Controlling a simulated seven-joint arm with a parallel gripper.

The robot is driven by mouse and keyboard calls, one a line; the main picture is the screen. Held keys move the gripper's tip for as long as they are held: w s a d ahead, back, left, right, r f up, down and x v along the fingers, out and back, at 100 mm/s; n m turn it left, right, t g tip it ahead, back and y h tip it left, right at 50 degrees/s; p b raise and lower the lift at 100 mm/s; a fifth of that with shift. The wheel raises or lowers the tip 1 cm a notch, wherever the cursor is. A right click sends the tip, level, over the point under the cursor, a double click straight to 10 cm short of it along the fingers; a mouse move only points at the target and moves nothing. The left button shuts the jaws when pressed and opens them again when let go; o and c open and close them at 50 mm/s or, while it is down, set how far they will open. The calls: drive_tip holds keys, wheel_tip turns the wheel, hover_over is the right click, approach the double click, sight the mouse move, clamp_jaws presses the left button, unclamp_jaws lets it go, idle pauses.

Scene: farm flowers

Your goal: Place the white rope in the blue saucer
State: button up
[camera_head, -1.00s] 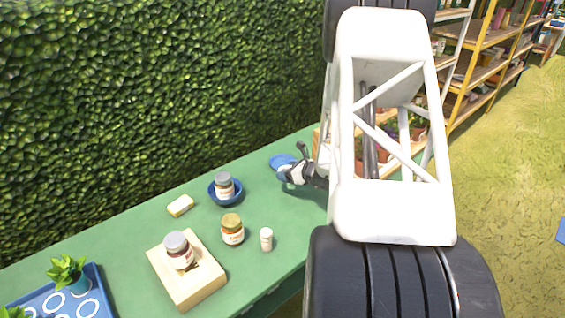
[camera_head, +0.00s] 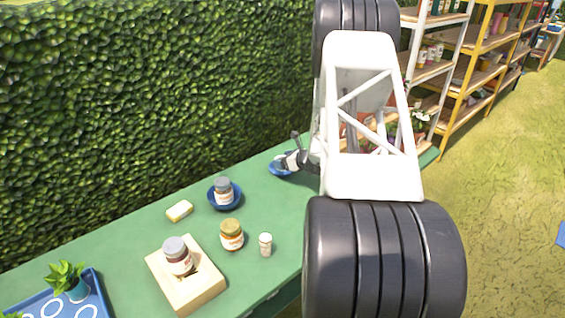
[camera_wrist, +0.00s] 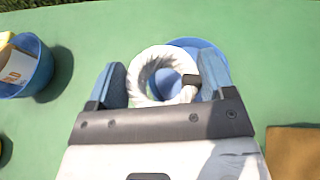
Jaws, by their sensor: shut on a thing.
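The white rope is a coiled ring (camera_wrist: 142,74) with a dark band, seen in the wrist view between the two blue fingers of my gripper (camera_wrist: 166,78). The gripper is shut on it. The blue saucer (camera_wrist: 198,44) shows behind the rope, its far rim a little to the right of the ring. In the head view the saucer (camera_head: 275,171) lies on the green table, and my gripper (camera_head: 289,162) is over its right side. I cannot tell whether the rope touches the saucer. The rope is hard to make out in the head view.
A blue bowl (camera_head: 224,205) holding a grey-lidded jar (camera_head: 223,188) stands left of the saucer. A yellow block (camera_head: 179,211), a jar (camera_head: 231,235), a small white bottle (camera_head: 265,244) and a wooden block (camera_head: 195,296) are nearer. A hedge (camera_head: 150,90) borders the table's back.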

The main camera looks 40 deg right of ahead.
drive_tip(key=shift+w+d+f, duration=0.1)
drive_tip(key=shift+w+d, duration=0.5)
drive_tip(key=shift+w, duration=0.25)
drive_tip(key=shift+w+d+f, duration=0.1)
drive_tip(key=shift+w+d, duration=0.45)
drive_tip(key=shift+w, duration=0.25)
drive_tip(key=shift+f, duration=1.7)
drive_tip(key=shift+f, duration=0.1)
drive_tip(key=o, duration=1)
